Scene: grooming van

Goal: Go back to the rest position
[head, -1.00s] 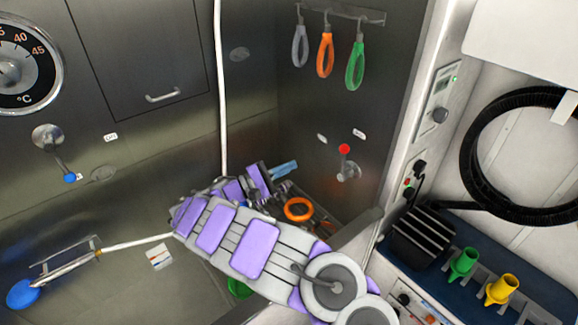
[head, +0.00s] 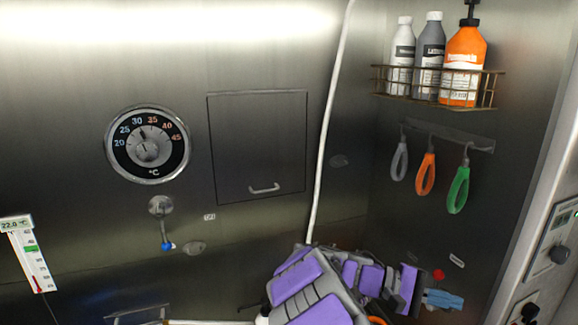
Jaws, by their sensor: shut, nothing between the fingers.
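My arm, grey with purple pads, is folded at the bottom centre of the head view. Its end points to the right. My gripper (head: 443,299) is at that end, with light blue fingers close together and nothing seen between them. It shows low in front of the dark right-hand wall, apart from the hanging loops. The lower part of my arm is cut off by the bottom edge.
A wire rack (head: 437,88) with bottles is on the right wall, above grey, orange (head: 425,174) and green (head: 458,190) hanging loops. A temperature dial (head: 148,147), a lever tap (head: 164,225) and a closed hatch (head: 258,147) are on the back wall. A white hose (head: 329,120) hangs near the corner.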

